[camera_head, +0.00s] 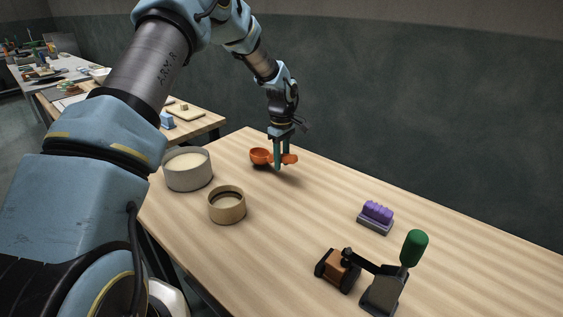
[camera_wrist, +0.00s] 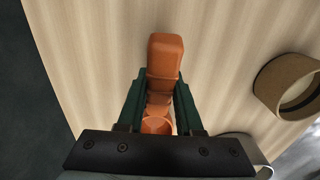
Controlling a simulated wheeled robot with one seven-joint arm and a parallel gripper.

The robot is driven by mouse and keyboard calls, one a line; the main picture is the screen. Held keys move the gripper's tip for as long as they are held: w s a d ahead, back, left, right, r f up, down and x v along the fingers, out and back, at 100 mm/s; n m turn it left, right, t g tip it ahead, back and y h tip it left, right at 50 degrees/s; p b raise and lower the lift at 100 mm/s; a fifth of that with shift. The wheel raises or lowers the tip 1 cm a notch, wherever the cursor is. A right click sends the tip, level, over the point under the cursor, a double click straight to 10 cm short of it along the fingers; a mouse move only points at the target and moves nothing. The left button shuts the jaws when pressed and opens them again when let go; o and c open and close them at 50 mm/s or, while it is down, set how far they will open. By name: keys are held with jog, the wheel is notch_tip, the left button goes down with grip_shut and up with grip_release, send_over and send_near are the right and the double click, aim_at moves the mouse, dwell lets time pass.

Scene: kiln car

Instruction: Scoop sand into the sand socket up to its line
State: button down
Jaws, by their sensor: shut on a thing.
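My gripper (camera_head: 281,161) is shut on an orange scoop (camera_head: 260,156) near the far edge of the wooden table. In the wrist view the scoop's handle (camera_wrist: 165,55) sticks out past the dark green fingers, and its bowl is partly hidden near the gripper's base. I cannot tell whether the bowl holds anything. A tan round socket (camera_head: 227,206) stands on the table to the left and nearer; it also shows at the right of the wrist view (camera_wrist: 270,85). A larger grey round tub (camera_head: 187,170) behind it holds pale sand (camera_head: 185,162).
A purple ribbed block on a grey base (camera_head: 376,216) sits right of centre. A device with a green-handled lever (camera_head: 413,246) and a brown block (camera_head: 342,268) stands at the front right. The table's middle is clear. Other tables stand at the far left.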

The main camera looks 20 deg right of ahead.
jog(key=shift+r+p, duration=1.2)
jog(key=shift+r, duration=1.2)
